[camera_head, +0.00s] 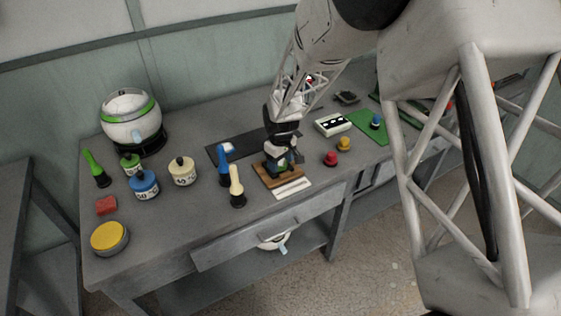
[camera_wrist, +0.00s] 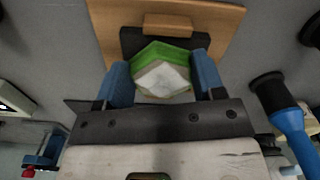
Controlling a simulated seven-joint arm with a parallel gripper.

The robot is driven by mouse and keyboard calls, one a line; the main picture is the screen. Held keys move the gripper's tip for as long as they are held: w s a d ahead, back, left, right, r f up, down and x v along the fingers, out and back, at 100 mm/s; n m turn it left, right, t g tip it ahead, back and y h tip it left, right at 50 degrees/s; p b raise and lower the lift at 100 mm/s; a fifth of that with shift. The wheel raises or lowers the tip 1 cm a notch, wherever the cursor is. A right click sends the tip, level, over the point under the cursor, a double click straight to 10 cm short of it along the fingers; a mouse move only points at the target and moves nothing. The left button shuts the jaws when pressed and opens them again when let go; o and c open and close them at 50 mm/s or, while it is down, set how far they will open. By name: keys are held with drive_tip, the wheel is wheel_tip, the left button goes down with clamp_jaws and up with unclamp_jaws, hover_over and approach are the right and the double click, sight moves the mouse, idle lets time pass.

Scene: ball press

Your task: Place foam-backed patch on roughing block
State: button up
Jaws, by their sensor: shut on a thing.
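The foam-backed patch (camera_wrist: 162,79) is six-sided, with a pale face and a green layer. My gripper (camera_wrist: 164,82) is shut on it, with blue fingers at its left and right sides. The roughing block (camera_wrist: 131,40) appears as a dark pad on a wooden base, directly behind the patch in the wrist view. In the head view my gripper (camera_head: 283,160) is low over the wooden base (camera_head: 266,178), and the patch shows small between the fingers. I cannot tell whether the patch touches the dark pad.
A blue-handled tool (camera_head: 224,168) and a cream-handled one (camera_head: 237,190) stand close left of the base. A white strip (camera_head: 293,188) lies in front. Red (camera_head: 330,159) and yellow (camera_head: 344,144) knobs stand to the right.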

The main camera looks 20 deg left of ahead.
sight(281, 163)
drive_tip(key=shift+f, duration=0.1)
drive_tip(key=o, duration=0.9)
wheel_tip(281, 163, up, 12)
idle(0.4)
idle(0.3)
idle(0.5)
